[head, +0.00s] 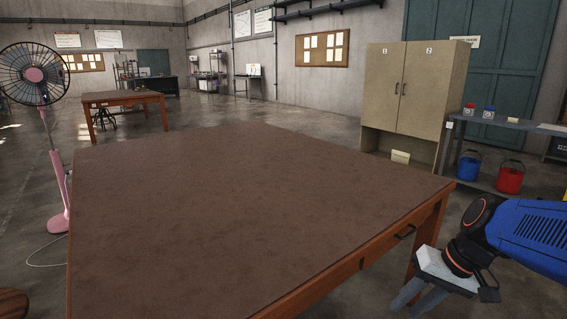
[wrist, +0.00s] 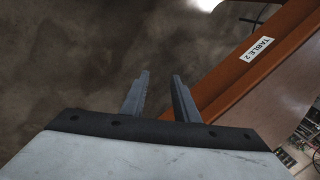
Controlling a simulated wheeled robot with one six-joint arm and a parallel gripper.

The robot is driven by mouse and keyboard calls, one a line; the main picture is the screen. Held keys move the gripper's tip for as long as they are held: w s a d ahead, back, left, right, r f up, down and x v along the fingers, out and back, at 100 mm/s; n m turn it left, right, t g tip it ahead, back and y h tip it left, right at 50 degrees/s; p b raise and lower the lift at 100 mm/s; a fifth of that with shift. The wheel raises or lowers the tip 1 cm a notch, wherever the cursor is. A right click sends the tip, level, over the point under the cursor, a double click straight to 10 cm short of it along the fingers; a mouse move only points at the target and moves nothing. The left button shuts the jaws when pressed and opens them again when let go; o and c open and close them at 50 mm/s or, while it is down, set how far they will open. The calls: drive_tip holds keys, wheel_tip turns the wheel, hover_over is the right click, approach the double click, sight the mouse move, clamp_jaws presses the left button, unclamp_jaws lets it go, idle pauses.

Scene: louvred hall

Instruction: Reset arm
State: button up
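My gripper (head: 418,299) is at the lower right of the head view, on my blue arm, beside the right end of the near table (head: 250,200). In the wrist view my gripper (wrist: 158,88) points down past the table's orange edge, with the grey concrete floor beyond. Its two fingers stand apart with a gap between them. Nothing is held between them. The table edge in the wrist view (wrist: 225,95) carries a white label reading "TABLE 2".
The near tabletop is bare. A pink fan (head: 38,85) stands at the left. A tan cabinet (head: 412,90) stands behind the table. A blue bucket (head: 467,168) and a red bucket (head: 510,180) are by a side bench (head: 520,124) at the right. A second table (head: 120,96) stands farther back.

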drive_tip(key=s+d+r+n+t+h, duration=0.1)
drive_tip(key=s+r+n+t+h, duration=0.1)
drive_tip(key=s+h, duration=0.2)
drive_tip(key=shift+s+d+t, duration=0.15)
drive_tip(key=shift+s+t, duration=0.25)
drive_tip(key=shift+s, duration=1.4)
